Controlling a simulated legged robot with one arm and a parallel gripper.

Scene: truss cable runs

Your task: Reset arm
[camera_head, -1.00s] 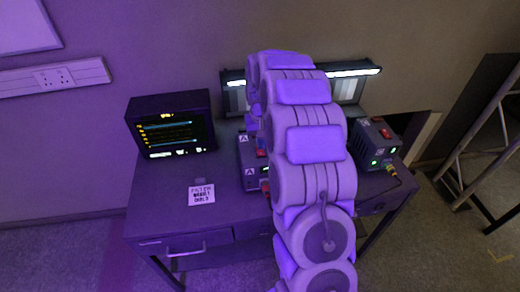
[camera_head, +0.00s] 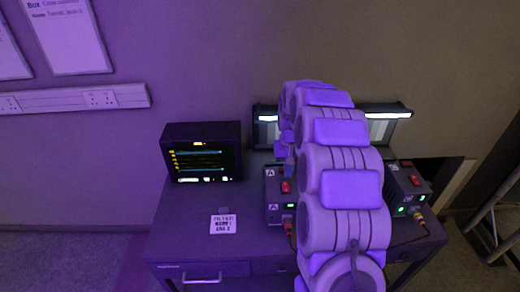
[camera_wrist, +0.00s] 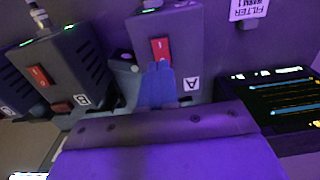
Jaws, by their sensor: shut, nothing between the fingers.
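My arm reaches away from me over the desk (camera_head: 185,245). My gripper (camera_wrist: 161,66) is shut and empty in the wrist view, its blue fingertips close to the red switch (camera_wrist: 160,46) of the dark box marked A. I cannot tell whether they touch the switch. Box A (camera_head: 277,212) stands just left of my arm in the head view, with a red switch and a small green light.
A monitor (camera_head: 203,152) with yellow and blue lines stands left on the desk, with a small label (camera_head: 222,224) in front. Another box (camera_head: 407,190) with a red switch stands right of my arm; the wrist view shows a box marked B (camera_wrist: 62,70). A lit panel (camera_head: 390,112) is behind.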

